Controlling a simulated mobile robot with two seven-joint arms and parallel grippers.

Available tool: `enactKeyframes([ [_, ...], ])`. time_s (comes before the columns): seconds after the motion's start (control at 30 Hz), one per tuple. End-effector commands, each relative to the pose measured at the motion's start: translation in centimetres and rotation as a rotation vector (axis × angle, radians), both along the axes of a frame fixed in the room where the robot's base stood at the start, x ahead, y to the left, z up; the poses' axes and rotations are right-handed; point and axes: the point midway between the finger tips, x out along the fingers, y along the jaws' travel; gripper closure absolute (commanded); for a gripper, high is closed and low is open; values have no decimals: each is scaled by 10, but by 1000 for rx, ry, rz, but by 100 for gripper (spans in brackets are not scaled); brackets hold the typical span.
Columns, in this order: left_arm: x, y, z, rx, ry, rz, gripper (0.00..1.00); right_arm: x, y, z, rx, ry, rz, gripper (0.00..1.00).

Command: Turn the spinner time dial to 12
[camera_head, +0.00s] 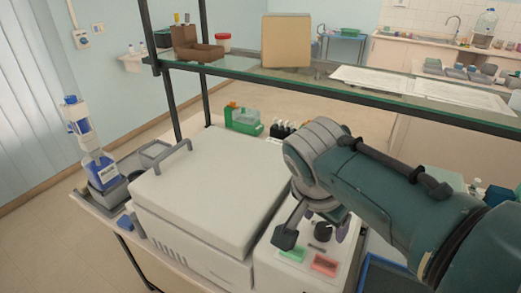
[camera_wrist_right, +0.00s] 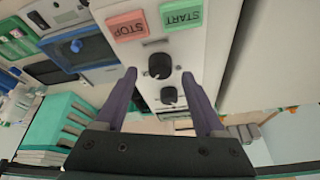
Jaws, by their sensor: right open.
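The spinner is a large white box (camera_head: 210,190) with a grey lid handle and a control panel at its right. In the right wrist view its panel is upside down, with two black dials, one nearer the buttons (camera_wrist_right: 159,65) and one farther (camera_wrist_right: 168,96). I cannot read which one is the time dial, nor its setting. In the head view one dark dial (camera_head: 322,230) shows. My right gripper (camera_wrist_right: 160,78) is open and empty, its purple-grey fingers either side of the dials. It also shows over the panel in the head view (camera_head: 314,233). My left gripper is out of view.
The red STOP button (camera_wrist_right: 127,26) and green START button (camera_wrist_right: 183,14) sit on the panel close to the dials. A glass shelf (camera_head: 300,80) runs above and behind the spinner. A wash bottle (camera_head: 98,165) stands at left.

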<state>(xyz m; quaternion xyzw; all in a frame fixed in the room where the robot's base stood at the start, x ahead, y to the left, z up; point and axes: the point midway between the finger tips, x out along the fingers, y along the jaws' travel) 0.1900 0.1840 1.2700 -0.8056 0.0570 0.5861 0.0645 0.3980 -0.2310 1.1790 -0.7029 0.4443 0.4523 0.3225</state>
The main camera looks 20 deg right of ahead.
Motion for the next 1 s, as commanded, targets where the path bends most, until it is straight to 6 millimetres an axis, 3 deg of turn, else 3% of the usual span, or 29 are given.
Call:
enactKeyframes([
  [0.2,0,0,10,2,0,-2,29,-8,13,37,3,-3,-2,29],
  [0.47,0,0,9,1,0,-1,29,-14,25,67,2,-2,-1,29],
  [1.0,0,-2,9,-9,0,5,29,-16,26,74,1,1,-1,29],
])
